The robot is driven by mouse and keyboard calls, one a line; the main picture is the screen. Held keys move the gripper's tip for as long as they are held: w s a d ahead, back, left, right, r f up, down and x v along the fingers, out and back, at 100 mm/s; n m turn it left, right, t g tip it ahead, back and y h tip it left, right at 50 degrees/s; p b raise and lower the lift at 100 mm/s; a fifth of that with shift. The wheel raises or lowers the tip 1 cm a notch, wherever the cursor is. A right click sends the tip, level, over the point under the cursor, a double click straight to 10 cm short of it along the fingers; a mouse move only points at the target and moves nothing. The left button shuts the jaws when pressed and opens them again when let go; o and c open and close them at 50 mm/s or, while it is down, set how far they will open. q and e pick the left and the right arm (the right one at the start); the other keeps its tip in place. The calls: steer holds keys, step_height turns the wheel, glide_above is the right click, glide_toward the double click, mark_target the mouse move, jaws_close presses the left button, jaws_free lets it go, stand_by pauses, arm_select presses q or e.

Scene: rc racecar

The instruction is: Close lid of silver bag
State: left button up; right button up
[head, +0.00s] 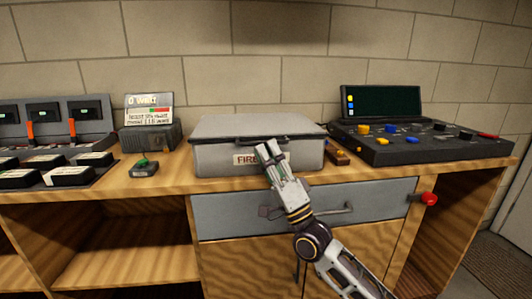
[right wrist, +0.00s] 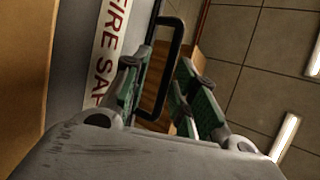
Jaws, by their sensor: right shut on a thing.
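The silver bag (head: 222,160) is a grey box-shaped case on the wooden counter, with a "FIRE SAFE" label on its front. The label also shows in the right wrist view (right wrist: 108,45). Its lid (head: 255,126) lies down over the top; I cannot tell whether it is fully seated. My right gripper (head: 267,153) is at the case's front, covering part of the label. In the right wrist view its green-padded fingers (right wrist: 160,85) are on either side of the black handle (right wrist: 177,45) and shut on it. My left gripper is not in view.
A control console (head: 425,148) with a screen stands close at the right. A small brown item (head: 338,157) lies between it and the case. Chargers and a display (head: 150,120) stand at the left. A drawer (head: 240,213) with a handle is below the counter.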

steer(key=v, duration=0.7)
steer(key=shift+f, duration=0.1)
stand_by(0.4)
